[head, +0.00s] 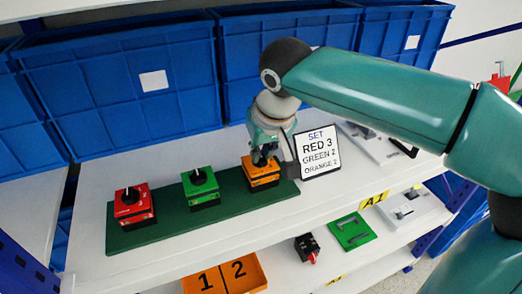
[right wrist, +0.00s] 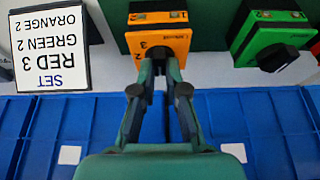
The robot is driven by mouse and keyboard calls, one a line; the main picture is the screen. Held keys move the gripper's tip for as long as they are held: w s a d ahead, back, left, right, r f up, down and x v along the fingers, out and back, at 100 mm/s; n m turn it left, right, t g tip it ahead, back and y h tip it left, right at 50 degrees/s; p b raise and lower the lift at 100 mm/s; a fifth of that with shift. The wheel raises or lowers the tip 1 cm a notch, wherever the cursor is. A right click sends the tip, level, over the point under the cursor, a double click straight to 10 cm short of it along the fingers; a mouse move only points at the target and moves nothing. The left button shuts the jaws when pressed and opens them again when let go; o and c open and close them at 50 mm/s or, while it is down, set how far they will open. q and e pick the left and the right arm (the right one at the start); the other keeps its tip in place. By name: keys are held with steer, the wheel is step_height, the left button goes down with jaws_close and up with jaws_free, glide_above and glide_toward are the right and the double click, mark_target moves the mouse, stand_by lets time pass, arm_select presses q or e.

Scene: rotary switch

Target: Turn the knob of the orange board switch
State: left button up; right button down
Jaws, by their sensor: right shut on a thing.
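The orange switch (head: 263,183) sits at the right end of a dark green board (head: 232,197) on the white shelf. My right gripper (head: 264,158) comes down on it from above and is shut on its knob. In the right wrist view the fingers (right wrist: 159,66) close over the knob on the orange switch (right wrist: 173,43), and they mostly hide it. The digits 3 and 2 show on the orange face. The exact direction of the knob cannot be told. My left gripper is not in view.
A red switch (head: 134,206) and a green switch (head: 201,188) stand on the same board. A sign (head: 318,153) reading SET, RED 3, GREEN 2, ORANGE 2 stands close beside the gripper. Blue bins (head: 120,90) line the back. A lower shelf holds an orange plate (head: 225,275) and small parts.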

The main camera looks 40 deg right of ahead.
stand_by(0.5)
steer(key=c, duration=1.2)
jaws_free()
steer(key=shift+s+a+r, duration=0.1)
steer(key=shift+s+r, duration=0.1)
steer(key=shift+r, duration=0.35)
steer(key=s+a+r, duration=0.1)
steer(key=s, duration=0.5)
steer(key=s+a+r, duration=0.2)
steer(key=s, duration=0.5)
steer(key=shift+r, duration=0.2)
steer(key=shift+s, duration=0.1)
